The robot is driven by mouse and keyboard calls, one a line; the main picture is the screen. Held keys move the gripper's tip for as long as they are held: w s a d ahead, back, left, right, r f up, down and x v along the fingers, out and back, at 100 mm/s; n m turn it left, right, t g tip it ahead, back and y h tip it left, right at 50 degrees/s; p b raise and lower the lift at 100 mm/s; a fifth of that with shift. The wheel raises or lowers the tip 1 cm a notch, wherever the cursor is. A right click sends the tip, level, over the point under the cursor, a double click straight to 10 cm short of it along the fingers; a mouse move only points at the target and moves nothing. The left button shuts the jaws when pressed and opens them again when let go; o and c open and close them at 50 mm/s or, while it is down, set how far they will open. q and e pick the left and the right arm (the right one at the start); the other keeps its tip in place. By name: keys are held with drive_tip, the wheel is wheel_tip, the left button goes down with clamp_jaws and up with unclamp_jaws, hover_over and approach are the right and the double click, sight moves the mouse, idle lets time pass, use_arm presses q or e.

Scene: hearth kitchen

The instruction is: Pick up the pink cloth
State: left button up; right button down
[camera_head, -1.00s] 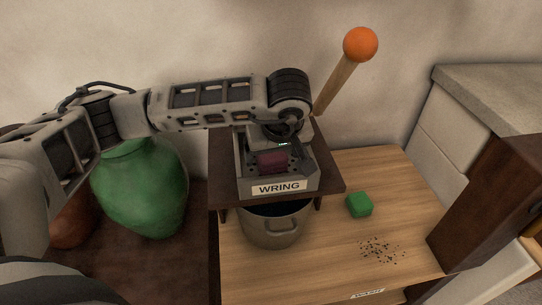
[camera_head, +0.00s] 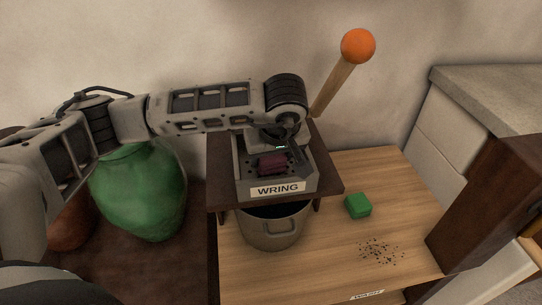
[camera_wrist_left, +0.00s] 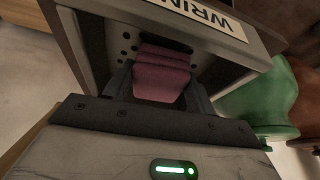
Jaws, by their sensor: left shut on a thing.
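The pink cloth (camera_head: 272,164), dark pink and folded, is in the grey tray marked WRING (camera_head: 242,180) on a dark raised stand. My left gripper (camera_head: 283,152) reaches down over the tray from behind, partly hidden by its own wrist. In the left wrist view the cloth (camera_wrist_left: 162,72) is bunched in folds between the two fingers, which are shut on it. I cannot tell whether the cloth is clear of the tray floor. My right gripper is not in view.
An orange-topped wooden lever (camera_head: 338,75) rises behind the tray. A metal pot (camera_head: 272,229) stands below it. A green block (camera_head: 358,205) and dark crumbs (camera_head: 380,251) lie on the wooden top (camera_head: 320,265).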

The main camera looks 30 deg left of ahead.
use_arm(q)
wheel_tip(320, 180, up, 2)
drive_tip(key=shift+w+r, duration=0.1)
drive_tip(key=shift+r, duration=0.1)
drive_tip(key=s+d+r+p, duration=0.2)
drive_tip(key=s+d+r, duration=0.6)
drive_tip(key=s+r, duration=0.2)
drive_tip(key=shift+s+d, duration=0.4)
drive_tip(key=shift+s, duration=0.15)
drive_tip(key=shift+o, duration=1.1)
drive_tip(key=shift+c, duration=0.4)
